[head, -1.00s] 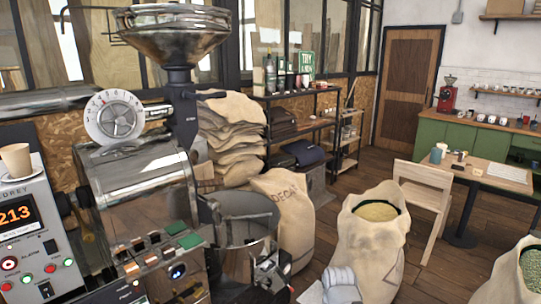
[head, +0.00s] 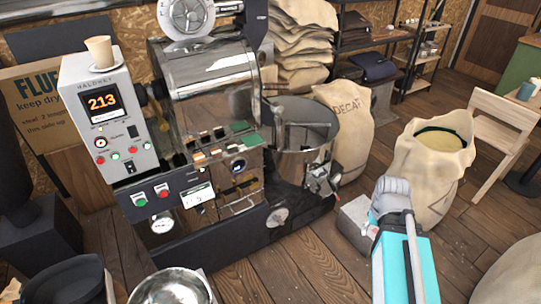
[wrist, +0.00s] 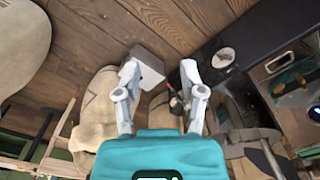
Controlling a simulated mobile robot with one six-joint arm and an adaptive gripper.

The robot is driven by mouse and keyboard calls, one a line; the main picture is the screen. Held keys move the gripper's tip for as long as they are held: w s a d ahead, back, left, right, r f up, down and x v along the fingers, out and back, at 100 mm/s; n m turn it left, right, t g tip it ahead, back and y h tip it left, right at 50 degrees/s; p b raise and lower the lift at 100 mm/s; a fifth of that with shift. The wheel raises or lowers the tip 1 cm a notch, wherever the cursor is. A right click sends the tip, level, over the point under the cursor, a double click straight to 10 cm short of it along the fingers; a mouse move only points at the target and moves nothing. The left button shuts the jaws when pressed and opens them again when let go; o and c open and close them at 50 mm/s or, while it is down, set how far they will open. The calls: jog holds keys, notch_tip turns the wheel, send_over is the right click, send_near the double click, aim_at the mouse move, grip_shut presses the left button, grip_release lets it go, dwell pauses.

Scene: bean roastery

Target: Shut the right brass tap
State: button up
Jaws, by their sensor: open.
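I cannot make out a brass tap in either view. My gripper (head: 374,212) shows at the lower right of the head view, on the teal end of my arm, in front of the roaster's right side. In the wrist view my gripper (wrist: 159,72) has its two grey fingers spread apart with nothing held between them. A small grey metal box (wrist: 146,66) shows beyond the left finger, and part of the roaster is beyond the right finger. The box also shows in the head view (head: 352,226), on the floor beside my gripper.
The roaster (head: 215,85) with its round cooling bin (head: 305,150) stands left of centre. A control box (head: 100,140) reading 213 carries a paper cup (head: 100,48). A DECAF sack (head: 345,120) and an open bean sack (head: 425,185) stand right. Wood floor (head: 290,265) is clear in front.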

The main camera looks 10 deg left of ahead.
jog(key=w+a+f+n+t+y+b, duration=0.1)
jog(key=w+a+f+t+y+b, duration=0.15)
jog(key=w+a+f+b, duration=0.5)
jog(key=m+t+y+b, duration=0.7)
jog(key=t+y+b, duration=0.3)
jog(key=b, duration=2.8)
send_near(255, 185)
jog(key=v, duration=0.4)
jog(key=shift+f, duration=0.45)
jog(key=shift+w+a, duration=0.1)
jog(key=x, duration=1.3)
jog(key=shift+w+a, duration=0.2)
jog(key=shift+a, duration=0.05)
grip_shut()
